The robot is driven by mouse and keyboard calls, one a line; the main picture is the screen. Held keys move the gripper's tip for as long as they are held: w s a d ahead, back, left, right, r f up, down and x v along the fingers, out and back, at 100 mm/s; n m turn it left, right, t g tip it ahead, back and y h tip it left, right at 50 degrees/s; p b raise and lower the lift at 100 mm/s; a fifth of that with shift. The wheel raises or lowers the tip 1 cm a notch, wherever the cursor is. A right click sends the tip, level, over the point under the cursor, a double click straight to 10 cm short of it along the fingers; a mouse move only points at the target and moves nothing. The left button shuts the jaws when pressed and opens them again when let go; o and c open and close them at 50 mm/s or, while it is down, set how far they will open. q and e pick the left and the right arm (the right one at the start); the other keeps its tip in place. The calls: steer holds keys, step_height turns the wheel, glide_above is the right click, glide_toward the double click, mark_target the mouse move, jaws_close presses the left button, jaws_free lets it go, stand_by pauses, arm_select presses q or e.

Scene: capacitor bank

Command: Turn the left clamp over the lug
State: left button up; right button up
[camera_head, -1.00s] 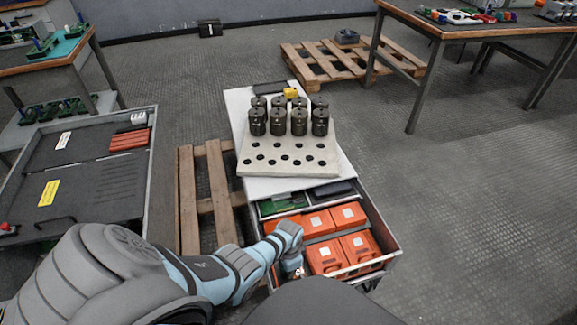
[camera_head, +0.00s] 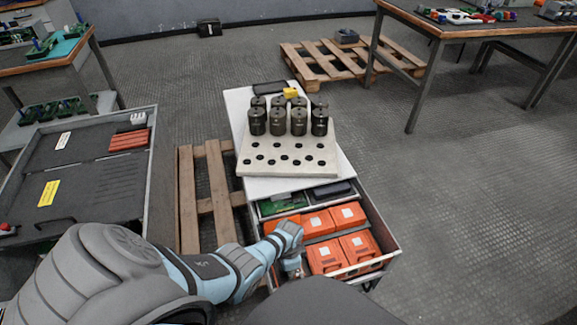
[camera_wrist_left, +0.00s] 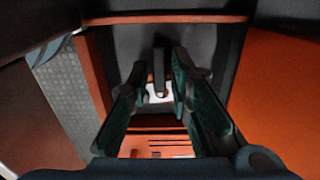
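My left gripper (camera_head: 291,265) reaches down into the front left of the open drawer, and my own wrist hides much of it in the head view. In the left wrist view its two fingers (camera_wrist_left: 159,72) are apart and point into a recess between orange walls. A dark upright bar, probably the clamp (camera_wrist_left: 158,66), stands between the fingertips with a gap on each side. A pale metal piece, perhaps the lug (camera_wrist_left: 159,94), shows at its foot. Whether the bar lies over it I cannot tell. My right gripper is not in view.
The drawer (camera_head: 392,240) holds several orange blocks (camera_head: 326,257), a green board (camera_head: 284,203) and a dark case (camera_head: 333,190). Behind it, black cylinders (camera_head: 278,121) stand on a holed plate (camera_head: 247,166). A wooden pallet (camera_head: 187,205) lies left; open floor is right.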

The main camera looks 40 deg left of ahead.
arm_select(q)
step_height(320, 180, up, 12)
stand_by(0.6)
